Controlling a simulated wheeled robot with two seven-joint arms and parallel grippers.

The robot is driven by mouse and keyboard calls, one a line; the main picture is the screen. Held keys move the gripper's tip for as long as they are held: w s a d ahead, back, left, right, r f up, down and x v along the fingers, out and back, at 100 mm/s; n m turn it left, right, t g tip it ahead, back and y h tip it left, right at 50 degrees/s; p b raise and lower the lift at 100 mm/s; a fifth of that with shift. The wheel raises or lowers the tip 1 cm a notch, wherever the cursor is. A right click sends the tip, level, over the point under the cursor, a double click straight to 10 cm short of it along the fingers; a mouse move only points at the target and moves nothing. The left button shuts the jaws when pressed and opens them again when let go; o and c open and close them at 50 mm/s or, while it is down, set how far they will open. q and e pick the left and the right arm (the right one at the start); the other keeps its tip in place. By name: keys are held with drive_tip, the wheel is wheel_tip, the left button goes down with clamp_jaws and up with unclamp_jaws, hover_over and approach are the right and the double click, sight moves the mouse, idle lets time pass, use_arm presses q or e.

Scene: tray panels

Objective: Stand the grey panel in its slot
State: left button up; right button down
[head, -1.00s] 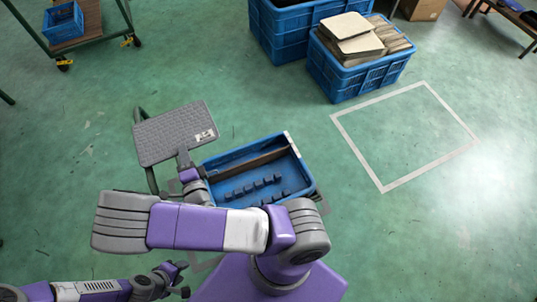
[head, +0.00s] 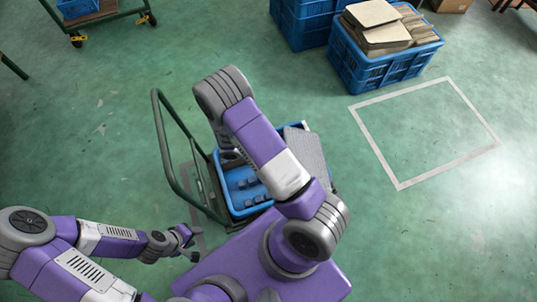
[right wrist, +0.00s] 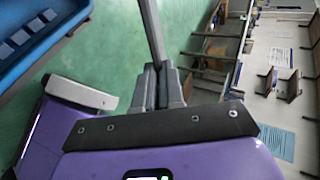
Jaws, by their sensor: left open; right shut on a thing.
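The grey panel (head: 308,150) is at the right part of the blue tray (head: 222,172) in the head view, partly hidden by my right arm. In the right wrist view my right gripper (right wrist: 160,85) is shut on the panel (right wrist: 151,28), which shows edge-on as a thin grey strip. I cannot tell whether its lower edge is above the tray floor or in a slot. Dark slot blocks (head: 243,184) stand on the tray floor, some hidden by the arm. My left gripper (head: 187,238) is open and empty, left of the tray's near end.
A green cart handle (head: 163,150) rises left of the tray. Blue crates (head: 380,72) stand at the back, one holding tan panels (head: 373,25). A white-taped square (head: 425,135) on the floor is empty. A green trolley (head: 112,20) is at the upper left.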

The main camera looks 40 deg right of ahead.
drive_tip(key=a+f+m+t+y+b, duration=0.1)
drive_tip(key=a+f+m+y, duration=0.2)
drive_tip(key=f+m+y, duration=0.45)
drive_tip(key=a+f+m+t+y+b, duration=0.15)
drive_tip(key=a+f+m+y, duration=0.3)
drive_tip(key=f+m, duration=0.45)
drive_tip(key=w+d+f+m+t+h+b, duration=0.1)
drive_tip(key=w+d+f+m+t+b, duration=0.1)
drive_tip(key=w+d+f+m, duration=0.3)
drive_tip(key=w+d+f+m+t+h+b, duration=0.1)
drive_tip(key=w+d+f+m+t+b, duration=0.1)
drive_tip(key=w+d+f+m, duration=0.3)
drive_tip(key=shift+w+d+f+m+h+b, duration=0.25)
drive_tip(key=shift+w+m+b, duration=0.9)
drive_tip(key=shift+m, duration=2.2)
drive_tip(key=shift+w+a+t+p, duration=0.1)
drive_tip(key=shift+w+t+p, duration=0.15)
drive_tip(key=shift+w+p, duration=0.15)
drive_tip(key=shift+s, duration=0.1)
